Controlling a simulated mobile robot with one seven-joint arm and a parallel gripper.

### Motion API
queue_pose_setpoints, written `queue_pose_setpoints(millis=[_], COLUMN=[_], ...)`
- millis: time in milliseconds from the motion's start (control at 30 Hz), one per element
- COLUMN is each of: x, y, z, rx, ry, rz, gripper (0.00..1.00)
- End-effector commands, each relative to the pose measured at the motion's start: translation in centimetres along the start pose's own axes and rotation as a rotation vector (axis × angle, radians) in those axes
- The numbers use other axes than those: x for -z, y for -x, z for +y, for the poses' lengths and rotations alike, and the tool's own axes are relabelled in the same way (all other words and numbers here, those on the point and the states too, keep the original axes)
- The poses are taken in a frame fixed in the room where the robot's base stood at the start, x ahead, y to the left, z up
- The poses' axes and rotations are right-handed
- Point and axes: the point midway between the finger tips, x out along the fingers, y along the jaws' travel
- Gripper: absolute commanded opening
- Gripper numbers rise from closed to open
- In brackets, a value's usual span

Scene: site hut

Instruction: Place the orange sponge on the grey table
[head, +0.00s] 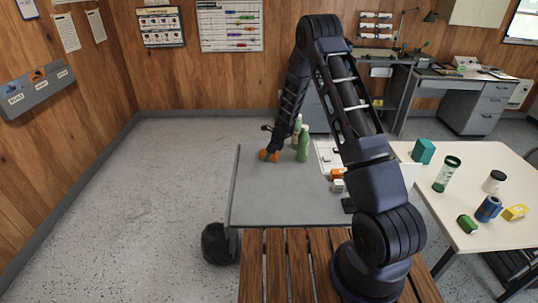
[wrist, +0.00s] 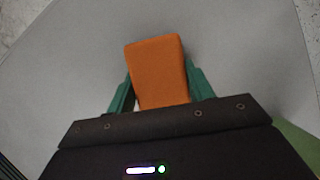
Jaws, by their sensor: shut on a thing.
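The orange sponge (wrist: 158,70) is between the two green fingers of my gripper (wrist: 158,88) in the wrist view, and the fingers are shut on it. In the head view the orange sponge (head: 268,156) shows at the end of my arm, over the far left part of the grey table (head: 262,203). Whether the sponge touches the tabletop or hangs just above it, I cannot tell. My gripper is partly hidden by the arm in the head view.
Green bottles (head: 303,143) stand just right of my gripper. Small orange and white items (head: 338,178) lie farther right on the grey table. A cream table (head: 480,220) at the right holds several objects. The left and front of the grey table are clear.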

Motion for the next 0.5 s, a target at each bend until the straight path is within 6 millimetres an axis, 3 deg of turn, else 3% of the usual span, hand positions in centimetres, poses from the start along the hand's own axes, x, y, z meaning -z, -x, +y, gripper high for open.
queue_pose_setpoints(millis=[33, 100, 133, 500], x=[0.03, 0.02, 0.02, -0.12], y=[-0.03, -0.02, -0.02, 0.5], z=[-0.01, -0.02, -0.02, -0.04], rx=[0.0, 0.0, 0.0, 0.001], ry=[0.0, 0.0, 0.0, 0.0], rz=[0.0, 0.0, 0.0, -0.001], gripper=[0.58, 0.72, 0.74, 0.74])
